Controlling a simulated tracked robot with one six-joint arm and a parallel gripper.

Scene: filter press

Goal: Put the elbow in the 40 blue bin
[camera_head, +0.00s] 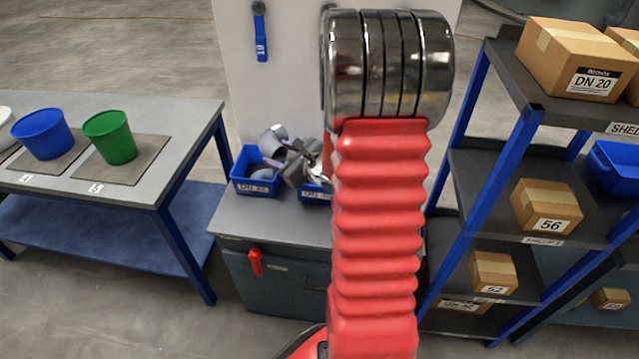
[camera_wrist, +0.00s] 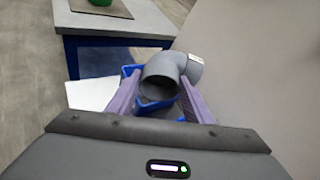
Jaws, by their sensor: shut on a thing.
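My gripper (camera_wrist: 158,105) is shut on a grey pipe elbow (camera_wrist: 163,78). Its two purple fingers press on the elbow's sides, and its round open end faces the wrist camera. A blue bin (camera_wrist: 153,105) shows behind and below the elbow. In the head view the elbow (camera_head: 271,137) is above a blue bin (camera_head: 253,187) on the grey bench. A second blue bin (camera_head: 315,196) stands to its right, partly hidden by my arm. The bin labels are too small to read surely, so I cannot tell which is 40. My gripper (camera_head: 279,147) is partly hidden behind my arm.
A pale panel (camera_head: 280,75) rises behind the bench (camera_head: 270,227). A table (camera_head: 190,130) with a blue bucket (camera_head: 42,133) and a green bucket (camera_head: 110,137) stands at left. A shelf rack (camera_head: 470,165) with labelled boxes stands close at right.

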